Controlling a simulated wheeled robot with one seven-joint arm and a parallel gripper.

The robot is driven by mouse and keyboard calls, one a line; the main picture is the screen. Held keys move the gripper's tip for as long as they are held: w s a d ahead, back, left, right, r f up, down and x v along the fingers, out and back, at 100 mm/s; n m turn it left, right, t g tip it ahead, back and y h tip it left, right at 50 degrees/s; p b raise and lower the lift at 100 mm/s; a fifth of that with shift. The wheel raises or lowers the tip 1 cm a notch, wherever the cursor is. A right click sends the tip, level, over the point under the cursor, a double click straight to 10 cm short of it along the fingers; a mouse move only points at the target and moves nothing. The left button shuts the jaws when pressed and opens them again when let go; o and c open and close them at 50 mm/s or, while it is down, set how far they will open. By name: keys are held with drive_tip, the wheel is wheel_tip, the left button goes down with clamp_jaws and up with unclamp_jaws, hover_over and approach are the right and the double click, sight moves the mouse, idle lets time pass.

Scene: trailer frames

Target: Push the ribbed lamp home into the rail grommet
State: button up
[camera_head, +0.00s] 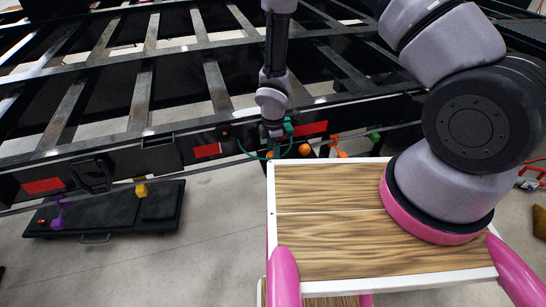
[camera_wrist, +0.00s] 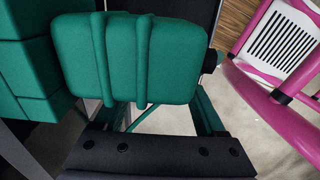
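My gripper (camera_head: 274,131) is at the trailer's black side rail (camera_head: 150,153), near the middle of the picture. Teal parts and a thin teal loop of cable show around it. In the wrist view a teal body with raised ribs (camera_wrist: 130,60) fills the upper middle, close to the camera; it looks like the ribbed lamp. A stepped teal block stands left of it, and thin teal strands hang below. I cannot make out fingertips or whether they grip the lamp. The grommet is not clearly visible; a dark round piece (camera_head: 223,131) sits on the rail left of my gripper.
Red markers (camera_head: 207,150) line the rail. An orange ball (camera_head: 304,149) and other small orange and green pieces (camera_head: 375,136) are right of my gripper. A wood-topped cart (camera_head: 330,245) stands in front.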

clamp_jaws()
drive_tip(key=shift+r, duration=0.2)
drive_tip(key=shift+r, duration=1.3)
